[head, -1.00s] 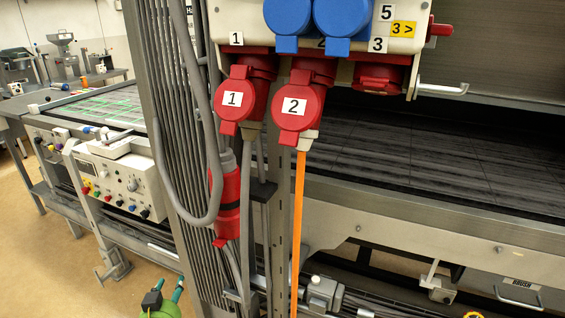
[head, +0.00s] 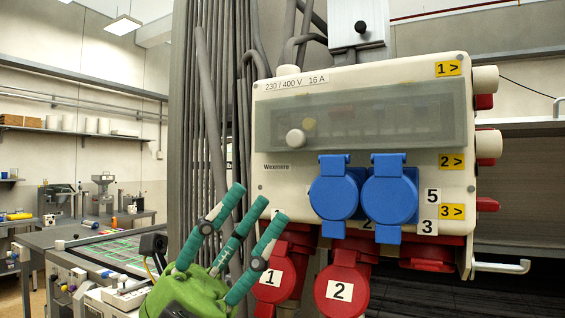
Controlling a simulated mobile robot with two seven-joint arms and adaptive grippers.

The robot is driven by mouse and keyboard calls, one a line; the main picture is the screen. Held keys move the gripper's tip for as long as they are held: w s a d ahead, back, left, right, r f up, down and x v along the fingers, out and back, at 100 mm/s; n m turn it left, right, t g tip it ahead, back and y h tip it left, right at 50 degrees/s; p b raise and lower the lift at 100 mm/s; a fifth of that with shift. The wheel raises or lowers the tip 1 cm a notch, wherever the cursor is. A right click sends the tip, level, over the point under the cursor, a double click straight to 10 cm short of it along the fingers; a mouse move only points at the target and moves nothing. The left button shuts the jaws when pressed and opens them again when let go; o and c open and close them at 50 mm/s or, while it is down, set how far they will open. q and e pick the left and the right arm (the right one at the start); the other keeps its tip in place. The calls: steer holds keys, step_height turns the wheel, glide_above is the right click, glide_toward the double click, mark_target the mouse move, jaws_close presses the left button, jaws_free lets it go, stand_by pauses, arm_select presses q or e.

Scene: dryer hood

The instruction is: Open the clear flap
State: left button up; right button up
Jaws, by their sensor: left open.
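The clear flap (head: 375,121) is a long see-through cover across the upper front of a cream power box (head: 300,185). It lies flat against the box and looks closed. Dim shapes show behind the flap. My left gripper (head: 235,228), green with teal fingers, is below and left of the flap, in front of the box's lower left corner. Its fingers are spread and hold nothing. It is apart from the knob. My right gripper is not in view.
Two blue socket covers (head: 335,190) and red plugs numbered 1 and 2 (head: 345,285) stick out below the flap. Thick grey cables (head: 215,120) run down on the left. Red and white connectors (head: 487,145) stick out at the right side.

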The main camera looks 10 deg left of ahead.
mark_target(292, 135)
arm_select(q)
steer(key=s+d+r+m+g+y, duration=0.3)
steer(key=s+d+m+g+y, duration=0.25)
steer(key=d+m+y, duration=0.4)
steer(key=w+a+r+n+t+y, duration=0.25)
steer(key=a+r+t+y, duration=0.4)
steer(key=a+t, duration=0.45)
steer(key=shift+n, duration=0.4)
steer(key=x, duration=0.2)
steer(key=p+x, duration=0.2)
steer(key=x, duration=0.1)
steer(key=shift+w+d+f, duration=0.25)
steer(key=shift+d+f, duration=0.05)
steer(key=shift+f, duration=0.05)
steer(key=shift+w+d+f+p, duration=0.1)
steer(key=shift+w+d+p, duration=0.25)
steer(key=shift+a, duration=0.1)
jaws_close()
